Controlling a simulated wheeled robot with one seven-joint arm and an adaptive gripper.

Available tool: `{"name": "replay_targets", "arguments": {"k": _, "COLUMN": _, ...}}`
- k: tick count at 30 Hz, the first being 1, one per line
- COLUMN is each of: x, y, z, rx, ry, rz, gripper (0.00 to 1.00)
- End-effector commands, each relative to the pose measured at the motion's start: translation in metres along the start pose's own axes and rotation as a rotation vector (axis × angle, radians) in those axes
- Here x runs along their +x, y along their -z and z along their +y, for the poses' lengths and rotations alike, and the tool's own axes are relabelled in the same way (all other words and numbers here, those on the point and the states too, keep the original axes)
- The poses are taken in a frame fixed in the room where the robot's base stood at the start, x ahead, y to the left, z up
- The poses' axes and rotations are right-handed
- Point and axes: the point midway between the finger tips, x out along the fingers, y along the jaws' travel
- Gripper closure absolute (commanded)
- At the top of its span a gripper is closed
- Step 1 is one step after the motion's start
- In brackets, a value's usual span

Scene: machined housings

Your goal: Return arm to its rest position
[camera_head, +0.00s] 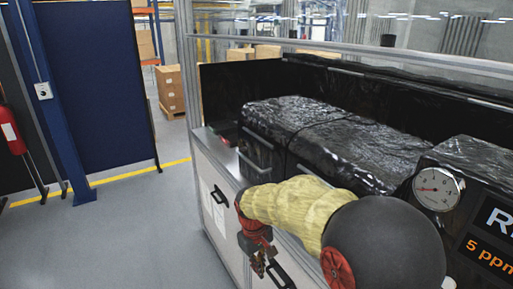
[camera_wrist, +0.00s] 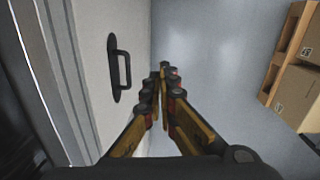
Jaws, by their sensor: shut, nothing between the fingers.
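My gripper (camera_wrist: 164,80) is shut with nothing between its fingers, which meet in the middle of the wrist view. In the head view my gripper (camera_head: 260,268) hangs at the end of my yellow-sleeved arm, low in front of the cabinet (camera_head: 208,172). In the wrist view the cabinet's pale door (camera_wrist: 95,60) is left of the fingers, with a black handle (camera_wrist: 122,70) on it. The fingers appear apart from the handle.
A black-wrapped block (camera_head: 335,140) lies on the cabinet top, near a round gauge (camera_head: 438,188). Open grey floor (camera_head: 130,235) is at left, with a blue post and a red extinguisher (camera_head: 12,130). Cardboard boxes (camera_head: 170,90) stand behind; boxes (camera_wrist: 298,95) also show at the wrist view's right.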

Motion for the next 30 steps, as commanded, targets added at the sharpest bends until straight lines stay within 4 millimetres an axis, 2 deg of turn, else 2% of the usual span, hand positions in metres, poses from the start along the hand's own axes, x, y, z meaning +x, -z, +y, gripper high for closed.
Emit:
{"name": "replay_targets", "arguments": {"k": 3, "x": -0.022, "y": -0.035, "z": 0.005, "rx": 0.086, "ry": 0.008, "rz": 0.025, "gripper": 1.00}}
{"name": "replay_targets", "arguments": {"k": 13, "x": -0.063, "y": -0.129, "z": 0.007, "rx": 0.290, "ry": 0.030, "rz": 0.094, "gripper": 1.00}}
{"name": "replay_targets", "arguments": {"k": 21, "x": -0.085, "y": -0.200, "z": 0.002, "rx": 0.409, "ry": 0.037, "rz": 0.164, "gripper": 1.00}}
{"name": "replay_targets", "arguments": {"k": 30, "x": -0.100, "y": -0.267, "z": -0.005, "rx": 0.498, "ry": 0.023, "rz": 0.261, "gripper": 1.00}}
